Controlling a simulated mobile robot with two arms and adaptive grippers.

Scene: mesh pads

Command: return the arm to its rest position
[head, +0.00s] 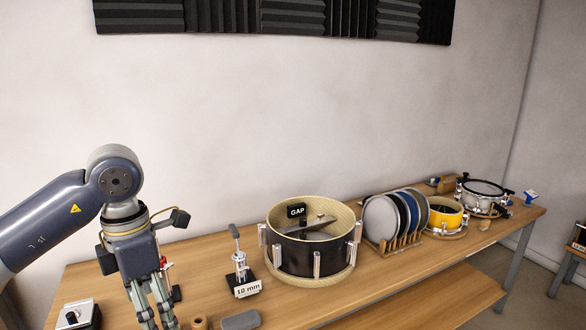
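My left arm comes in from the left, and its gripper (156,318) points down over the left end of the wooden workbench (200,285). Its fingers run close together, and the tips are at or past the bottom edge of the picture, so I cannot tell whether it is open or shut. No object shows clearly between the fingers. My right gripper is not in view.
Right of the gripper stand a small press labelled 10 mm (240,272), a grey pad (240,320) and a black drum (310,257) with a GAP sign. Farther right are a rack of discs (382,220), a yellow drum (440,217) and a silver drum (482,198).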

